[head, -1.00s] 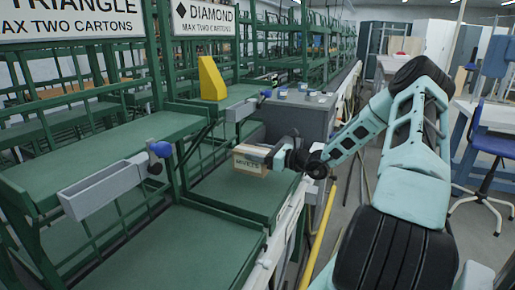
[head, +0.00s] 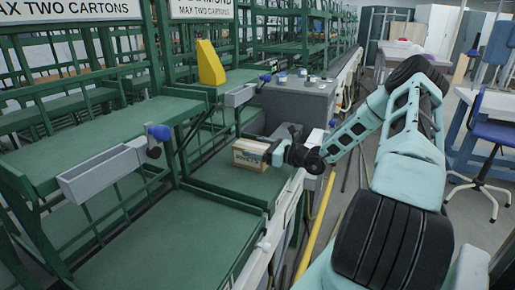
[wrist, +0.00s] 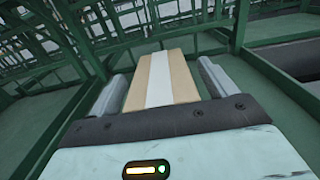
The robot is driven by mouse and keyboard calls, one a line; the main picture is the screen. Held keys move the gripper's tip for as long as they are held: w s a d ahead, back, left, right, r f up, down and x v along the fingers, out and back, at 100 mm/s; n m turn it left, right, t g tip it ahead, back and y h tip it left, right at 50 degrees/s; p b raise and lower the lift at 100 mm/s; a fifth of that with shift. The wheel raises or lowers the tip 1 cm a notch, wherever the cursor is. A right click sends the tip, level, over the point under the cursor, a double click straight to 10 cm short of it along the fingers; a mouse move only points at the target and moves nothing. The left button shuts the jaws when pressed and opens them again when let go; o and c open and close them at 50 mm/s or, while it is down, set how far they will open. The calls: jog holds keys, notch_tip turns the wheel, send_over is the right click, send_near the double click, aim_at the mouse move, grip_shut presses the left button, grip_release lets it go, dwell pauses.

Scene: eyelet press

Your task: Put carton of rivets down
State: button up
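The carton of rivets (head: 250,155) is a small tan box with a pale tape strip. In the head view it is at the lower green shelf (head: 225,180), and I cannot tell whether it touches the shelf. My gripper (head: 275,153) reaches it from the right. The carton's underside is hidden.
A grey cabinet (head: 298,105) with small items on top stands just behind the carton. A grey tray with a blue knob (head: 100,177) juts from the left upper shelf. A yellow wedge (head: 211,66) stands on another shelf. The lower shelf left of the carton is bare.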

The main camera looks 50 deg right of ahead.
jog(key=shift+r, duration=0.1)
jog(key=v, duration=1.2)
jog(key=shift+b, duration=0.4)
